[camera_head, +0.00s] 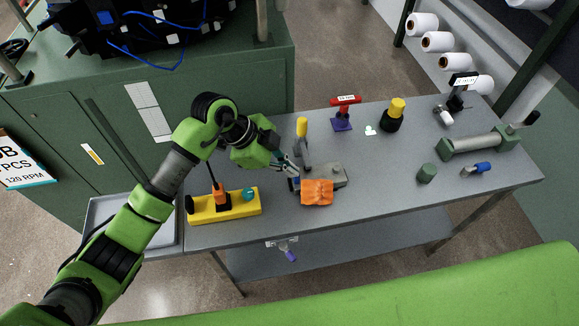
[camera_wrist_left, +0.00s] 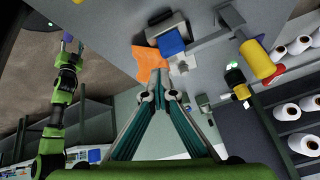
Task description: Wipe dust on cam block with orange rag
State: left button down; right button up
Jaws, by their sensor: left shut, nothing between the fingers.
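The orange rag (camera_head: 317,192) lies on the table, draped against the near side of the grey cam block (camera_head: 340,174). In the left wrist view the rag (camera_wrist_left: 150,64) lies just beyond the fingertips, beside the block (camera_wrist_left: 165,27), which has a blue part near it. My left gripper (camera_head: 293,170) is just left of the block and rag; its fingers (camera_wrist_left: 165,77) meet and are empty. Dust is too small to make out. A green arm at the left of the left wrist view appears to be my right one; its gripper (camera_wrist_left: 70,45) is too small to read.
A yellow-handled tool (camera_head: 302,128) stands close behind my left gripper. A yellow base with an orange clamp (camera_head: 222,203) is to the left. A red-topped stand (camera_head: 343,115), a yellow-and-black item (camera_head: 393,115) and a green cylinder (camera_head: 427,173) stand to the right. Bare table lies between.

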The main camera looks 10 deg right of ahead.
pick_arm(q)
jog(key=shift+f+b, duration=0.45)
jog(key=shift+f, duration=1)
jog(key=c, duration=2.7)
grip_release()
jog(key=shift+c, duration=0.2)
jog(key=shift+r+p, duration=0.4)
jog(key=shift+p, duration=0.2)
grip_shut()
jog(key=shift+f+b, duration=0.3)
jog(key=shift+f, duration=0.35)
jog(key=shift+w+d, duration=0.1)
jog(key=shift+w, duration=0.1)
jog(key=shift+d+r, duration=0.1)
jog(key=shift+r, duration=0.05)
